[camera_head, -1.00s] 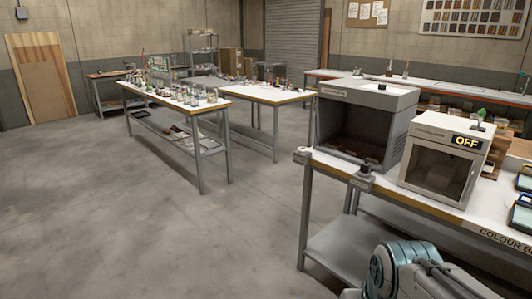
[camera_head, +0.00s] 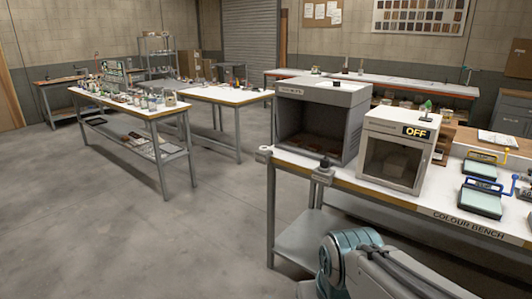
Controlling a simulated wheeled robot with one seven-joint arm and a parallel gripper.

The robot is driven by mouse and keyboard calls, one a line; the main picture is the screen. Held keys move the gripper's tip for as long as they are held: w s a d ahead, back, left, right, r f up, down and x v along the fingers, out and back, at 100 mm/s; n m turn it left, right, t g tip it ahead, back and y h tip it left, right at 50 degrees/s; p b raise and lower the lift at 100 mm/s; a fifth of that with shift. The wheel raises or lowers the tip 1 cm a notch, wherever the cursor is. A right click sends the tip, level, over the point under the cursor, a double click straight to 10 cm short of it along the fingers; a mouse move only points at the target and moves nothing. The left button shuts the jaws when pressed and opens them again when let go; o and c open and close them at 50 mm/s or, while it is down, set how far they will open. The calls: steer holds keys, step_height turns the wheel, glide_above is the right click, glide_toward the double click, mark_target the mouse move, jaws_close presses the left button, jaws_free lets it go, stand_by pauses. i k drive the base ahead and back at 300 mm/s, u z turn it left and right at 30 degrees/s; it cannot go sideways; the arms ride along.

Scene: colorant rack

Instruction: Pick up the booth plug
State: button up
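The grey open-fronted booth (camera_head: 352,96) stands on the left end of the colour bench (camera_head: 300,162). At the bench's front edge below the booth is a small grey block with a dark top (camera_head: 323,172). I cannot tell whether this is the booth plug or a fitting. A smaller grey fitting (camera_head: 264,154) sits at the bench's left corner. No plug is clearly recognisable. My gripper is out of view; only part of my arm shows at the bottom, in front of the bench.
A white cabinet (camera_head: 397,127) reading OFF stands right of the booth. Pads with blue (camera_head: 480,200) and yellow (camera_head: 482,168) handles lie farther right. A cluttered table (camera_head: 160,114) stands at left. The floor (camera_head: 120,240) between is clear.

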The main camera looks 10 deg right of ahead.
mark_target(325, 162)
steer(key=z, duration=0.55)
steer(key=i, duration=2.15)
steer(key=u, duration=0.25)
